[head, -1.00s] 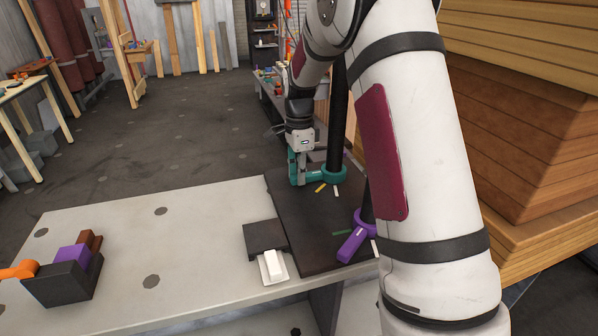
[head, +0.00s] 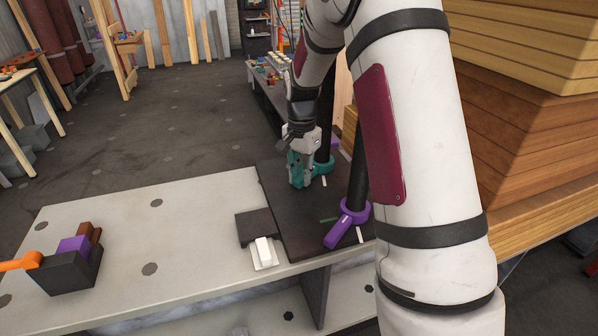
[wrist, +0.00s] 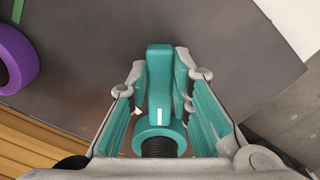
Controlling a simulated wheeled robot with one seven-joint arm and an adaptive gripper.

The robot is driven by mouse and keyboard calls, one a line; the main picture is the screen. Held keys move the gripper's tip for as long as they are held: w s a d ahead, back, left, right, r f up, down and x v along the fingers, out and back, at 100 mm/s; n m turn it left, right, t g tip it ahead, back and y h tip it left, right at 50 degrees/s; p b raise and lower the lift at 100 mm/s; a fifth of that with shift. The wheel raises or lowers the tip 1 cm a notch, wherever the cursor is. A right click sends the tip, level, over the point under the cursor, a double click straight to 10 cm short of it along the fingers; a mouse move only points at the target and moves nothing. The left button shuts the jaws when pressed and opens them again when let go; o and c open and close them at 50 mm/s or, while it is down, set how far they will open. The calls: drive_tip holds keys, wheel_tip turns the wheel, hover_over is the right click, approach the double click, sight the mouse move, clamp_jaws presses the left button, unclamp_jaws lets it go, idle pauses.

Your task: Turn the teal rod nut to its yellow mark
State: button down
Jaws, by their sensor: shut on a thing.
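The teal rod nut (head: 325,166) sits around the far black rod on the dark plate, its handle pointing left and toward the front. In the wrist view the teal nut's handle (wrist: 160,62) stands between the two teal-padded fingers, with its ring around a threaded black rod (wrist: 158,148). My gripper (head: 303,178) is shut on the handle, low over the plate; it fills the lower part of the wrist view (wrist: 160,85). A white line shows on the nut near the ring. The yellow mark is hidden in both current views.
A purple nut (head: 350,218) sits around the nearer black rod, with a green mark (head: 329,220) beside it. A white switch-like block (head: 263,250) lies at the plate's front left. A dark block with purple and orange parts (head: 70,270) stands at the table's left.

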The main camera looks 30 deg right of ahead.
drive_tip(key=shift+s, duration=0.1)
idle(0.4)
drive_tip(key=c, duration=1.4)
unclamp_jaws()
drive_tip(key=shift+c, duration=0.2)
wheel_tip(320, 180, up, 12)
